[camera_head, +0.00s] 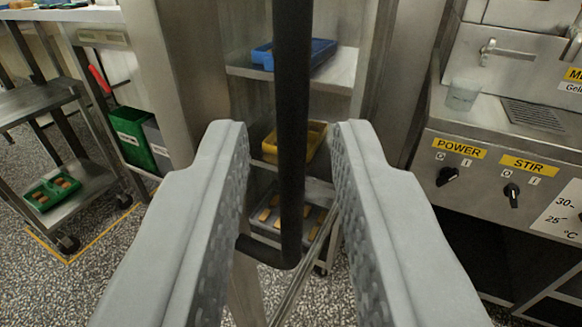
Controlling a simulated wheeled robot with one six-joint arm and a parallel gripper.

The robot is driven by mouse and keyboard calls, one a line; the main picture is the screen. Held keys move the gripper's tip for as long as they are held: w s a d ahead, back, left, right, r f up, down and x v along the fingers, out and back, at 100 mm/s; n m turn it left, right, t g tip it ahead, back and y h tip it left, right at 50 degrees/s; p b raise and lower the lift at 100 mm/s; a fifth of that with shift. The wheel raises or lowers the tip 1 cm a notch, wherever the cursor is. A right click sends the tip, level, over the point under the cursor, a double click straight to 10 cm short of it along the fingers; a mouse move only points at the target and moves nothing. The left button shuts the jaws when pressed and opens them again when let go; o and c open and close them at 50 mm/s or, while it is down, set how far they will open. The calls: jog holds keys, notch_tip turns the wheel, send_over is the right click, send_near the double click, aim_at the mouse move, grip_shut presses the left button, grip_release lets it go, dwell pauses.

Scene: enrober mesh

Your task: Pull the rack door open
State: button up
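A dark vertical bar handle (291,120) runs down the middle of the view, with a short bracket at its lower end. My gripper (288,128) is open, with one grey finger on each side of the handle. Gaps show between the bar and both fingers, and neither appears to touch it. Behind the handle is the metal rack, with shelves (340,68) visible through what may be a clear door panel. I cannot tell the door's outline or whether it is fully shut. My fingers hide parts of the lower rack.
The rack holds a blue tray (318,52), a yellow tray (270,147) and a grey tray (263,214). A steel machine with POWER and STIR knobs (512,192) stands close on the right. A wheeled cart (88,190) and a green bin (131,140) stand at left. Speckled floor (110,280) is free at lower left.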

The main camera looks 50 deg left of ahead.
jog(key=v, duration=1.3)
jog(key=shift+d, duration=0.15)
jog(key=shift+s, duration=0.1)
jog(key=w+a+r+t+h, duration=0.1)
jog(key=a+r+t+h, duration=0.15)
jog(key=a+r, duration=0.35)
jog(key=a+r+t+h, duration=0.2)
jog(key=a+r+t, duration=0.1)
jog(key=r, duration=0.5)
jog(key=s+a+r+m+t+h, duration=0.4)
jog(key=s+a+r+h, duration=0.25)
jog(key=r, duration=0.45)
jog(key=s+a+f+m+g+h, duration=0.1)
jog(key=s+a+m, duration=0.2)
jog(key=s, duration=1)
jog(key=s+a+f+m+g+h, duration=0.2)
jog(key=s+a, duration=0.5)
jog(key=s, duration=0.6)
jog(key=shift+s+a+m, duration=0.3)
jog(key=shift+m, duration=0.4)
